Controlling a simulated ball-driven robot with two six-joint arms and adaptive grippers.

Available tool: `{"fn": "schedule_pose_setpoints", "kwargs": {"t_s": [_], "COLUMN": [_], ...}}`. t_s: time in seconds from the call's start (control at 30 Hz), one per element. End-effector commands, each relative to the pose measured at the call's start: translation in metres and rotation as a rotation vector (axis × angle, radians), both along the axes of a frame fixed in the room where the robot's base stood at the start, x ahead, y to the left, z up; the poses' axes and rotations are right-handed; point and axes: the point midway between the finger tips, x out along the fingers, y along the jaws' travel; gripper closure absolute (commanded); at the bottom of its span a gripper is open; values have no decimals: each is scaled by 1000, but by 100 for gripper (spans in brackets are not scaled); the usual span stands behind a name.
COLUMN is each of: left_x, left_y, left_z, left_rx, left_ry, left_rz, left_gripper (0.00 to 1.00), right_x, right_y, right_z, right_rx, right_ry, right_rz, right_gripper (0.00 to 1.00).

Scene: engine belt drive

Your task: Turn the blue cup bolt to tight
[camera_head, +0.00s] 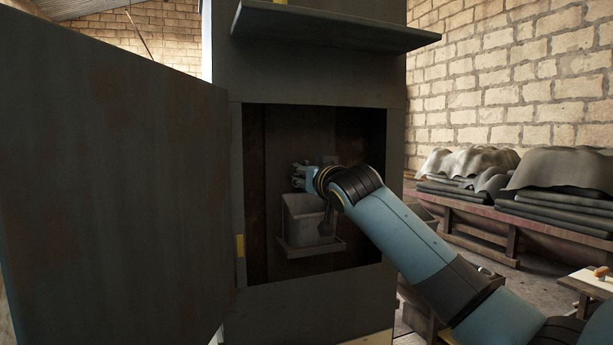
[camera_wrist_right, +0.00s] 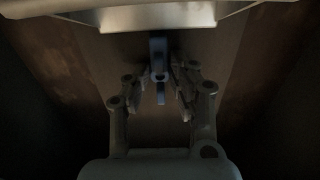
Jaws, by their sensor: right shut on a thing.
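The blue cup bolt (camera_wrist_right: 158,58) shows in the right wrist view as a small blue piece between the two fingers of my right gripper (camera_wrist_right: 163,88), which is shut on it. The bolt's seat is too dark to make out. In the head view my right gripper (camera_head: 303,177) reaches into the dark cabinet opening, just above a grey cup-like bin (camera_head: 303,222). There the bolt cannot be told apart from the gripper. My left gripper is not in view.
The cabinet (camera_head: 315,125) has a large door (camera_head: 110,190) swung open at the left and a ledge (camera_head: 325,25) above the opening. A small shelf (camera_head: 300,250) lies under the bin. Dark sheets (camera_head: 470,165) lie on a bench at the right.

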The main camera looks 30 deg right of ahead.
Motion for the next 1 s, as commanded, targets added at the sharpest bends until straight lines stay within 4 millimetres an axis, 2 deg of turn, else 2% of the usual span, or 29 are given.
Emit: {"fn": "schedule_pose_setpoints", "kwargs": {"t_s": [0.3,0.33,0.5,0.8,0.87,1.0], "left_x": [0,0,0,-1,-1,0], "left_y": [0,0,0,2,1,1], "left_z": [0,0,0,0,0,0], "left_rx": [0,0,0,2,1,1], "left_ry": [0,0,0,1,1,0], "left_rz": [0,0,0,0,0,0], "left_gripper": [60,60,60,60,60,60], "right_x": [0,0,0,-3,-8,-32], "right_y": [0,0,0,1,2,8], "right_z": [-3,-3,-2,-1,-1,-1], "right_rx": [5,5,3,1,1,-1], "right_ry": [6,6,3,1,1,1], "right_rz": [0,0,0,0,1,2], "right_gripper": [100,75,54,54,54,54]}}
